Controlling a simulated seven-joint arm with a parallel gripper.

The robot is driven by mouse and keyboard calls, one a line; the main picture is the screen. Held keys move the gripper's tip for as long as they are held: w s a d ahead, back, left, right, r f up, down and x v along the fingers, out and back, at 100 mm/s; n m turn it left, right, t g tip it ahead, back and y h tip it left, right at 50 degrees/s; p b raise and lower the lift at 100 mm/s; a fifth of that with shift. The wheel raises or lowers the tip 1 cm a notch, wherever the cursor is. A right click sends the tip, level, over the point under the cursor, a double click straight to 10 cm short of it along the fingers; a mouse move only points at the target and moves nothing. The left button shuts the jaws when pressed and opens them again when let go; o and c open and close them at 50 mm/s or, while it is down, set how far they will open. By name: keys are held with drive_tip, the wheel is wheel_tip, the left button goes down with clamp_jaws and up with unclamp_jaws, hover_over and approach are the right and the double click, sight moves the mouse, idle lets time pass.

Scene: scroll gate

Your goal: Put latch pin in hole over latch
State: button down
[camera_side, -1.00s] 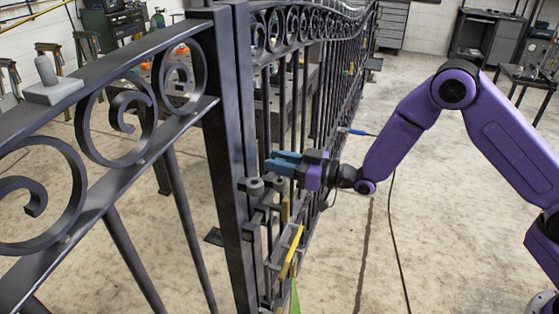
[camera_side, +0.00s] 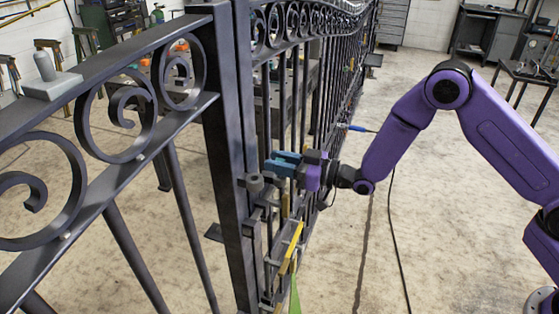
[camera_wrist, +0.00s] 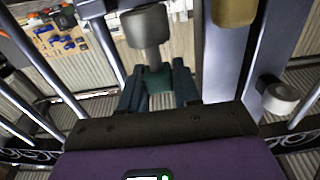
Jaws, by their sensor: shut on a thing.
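My gripper (camera_side: 283,163) has blue-green fingers, beside the dark gate post at the latch hardware. In the wrist view, my gripper (camera_wrist: 156,80) is shut on the latch pin (camera_wrist: 147,28), a grey piece with a wide round head and narrower neck. The fingers hide its lower part. In the side view, a grey cylinder (camera_side: 254,184) stands just left of and below the fingertips; I cannot tell whether it is the pin or a gate fitting. The latch hardware (camera_side: 267,212) is below the gripper, on the gate. The hole cannot be made out.
The gate's dark post (camera_side: 226,160) stands close left of the gripper. A yellow bar (camera_side: 291,248) slants below it. A brass-coloured piece (camera_wrist: 235,10) and another grey cylinder (camera_wrist: 281,97) are on the right in the wrist view. The floor right of the gate is mostly open.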

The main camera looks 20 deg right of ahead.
drive_tip(key=shift+f, duration=0.8)
idle(0.4)
drive_tip(key=c, duration=0.7)
unclamp_jaws()
drive_tip(key=shift+c, duration=0.2)
drive_tip(key=v, duration=1.7)
drive_tip(key=shift+s+d+r, duration=0.1)
drive_tip(key=shift+s, duration=0.05)
drive_tip(key=s+a+n+g+h, duration=0.3)
drive_tip(key=s+g+h, duration=0.35)
drive_tip(key=s, duration=0.25)
drive_tip(key=s+d+r+g+h, duration=0.3)
drive_tip(key=s+d, duration=0.3)
drive_tip(key=s, duration=0.3)
drive_tip(key=s+d+r+g+h, duration=0.3)
drive_tip(key=s+d+r, duration=0.1)
drive_tip(key=s+d, duration=0.3)
drive_tip(key=s, duration=0.2)
drive_tip(key=shift+s+n, duration=0.3)
drive_tip(key=shift+s, duration=0.1)
